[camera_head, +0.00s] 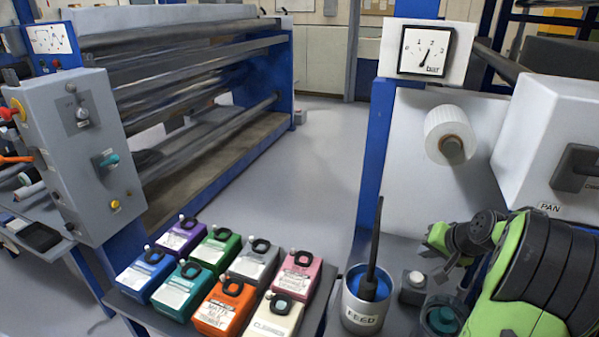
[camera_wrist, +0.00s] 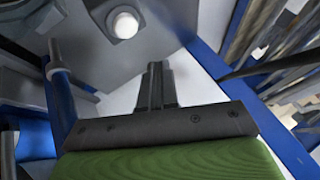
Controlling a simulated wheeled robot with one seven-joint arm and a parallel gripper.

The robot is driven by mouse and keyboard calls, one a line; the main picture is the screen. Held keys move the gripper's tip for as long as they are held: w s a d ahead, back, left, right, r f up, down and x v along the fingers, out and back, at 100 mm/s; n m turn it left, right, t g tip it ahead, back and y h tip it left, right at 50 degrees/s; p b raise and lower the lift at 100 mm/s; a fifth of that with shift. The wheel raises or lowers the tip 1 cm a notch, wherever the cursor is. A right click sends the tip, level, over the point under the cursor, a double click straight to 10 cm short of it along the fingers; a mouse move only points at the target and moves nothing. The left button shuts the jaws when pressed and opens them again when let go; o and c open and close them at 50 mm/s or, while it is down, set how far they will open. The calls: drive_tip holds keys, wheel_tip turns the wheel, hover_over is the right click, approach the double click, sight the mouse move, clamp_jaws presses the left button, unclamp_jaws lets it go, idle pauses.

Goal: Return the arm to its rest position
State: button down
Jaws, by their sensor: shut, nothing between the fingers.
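My green and black arm (camera_head: 540,270) is folded at the lower right of the head view. In the wrist view my gripper (camera_wrist: 155,70) shows as two dark fingers pressed together, shut with nothing between them. I cannot make out the fingertips in the head view. The fingers point toward a grey surface with a round white knob (camera_wrist: 124,22), and they touch nothing that I can see.
A cup marked FEED (camera_head: 365,303) with a dark stick stands left of my arm. Several coloured labelled cartons, one of them orange (camera_head: 222,308), stand on a shelf. A white roll (camera_head: 449,133) and the PAN box (camera_head: 550,145) are close by. Open floor (camera_head: 325,150) lies beyond.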

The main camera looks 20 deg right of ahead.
drive_tip(key=a+r+n+p, duration=0.1)
drive_tip(key=a+r, duration=0.2)
drive_tip(key=a, duration=0.3)
drive_tip(key=s+a+r+n+g+p, duration=0.1)
drive_tip(key=a+r+n, duration=0.1)
drive_tip(key=a, duration=0.4)
drive_tip(key=a+r+n+p, duration=0.1)
drive_tip(key=a+r, duration=0.4)
drive_tip(key=a, duration=0.1)
drive_tip(key=shift+s+a+n, duration=0.4)
drive_tip(key=s+a+r+n+p, duration=0.2)
drive_tip(key=s+a+n, duration=0.3)
drive_tip(key=s+a, duration=0.7)
drive_tip(key=s+r, duration=0.1)
drive_tip(key=s, duration=0.3)
drive_tip(key=shift+s+a+g+y+p, duration=0.15)
drive_tip(key=shift+g+y+p, duration=0.15)
drive_tip(key=shift+g+p, duration=0.1)
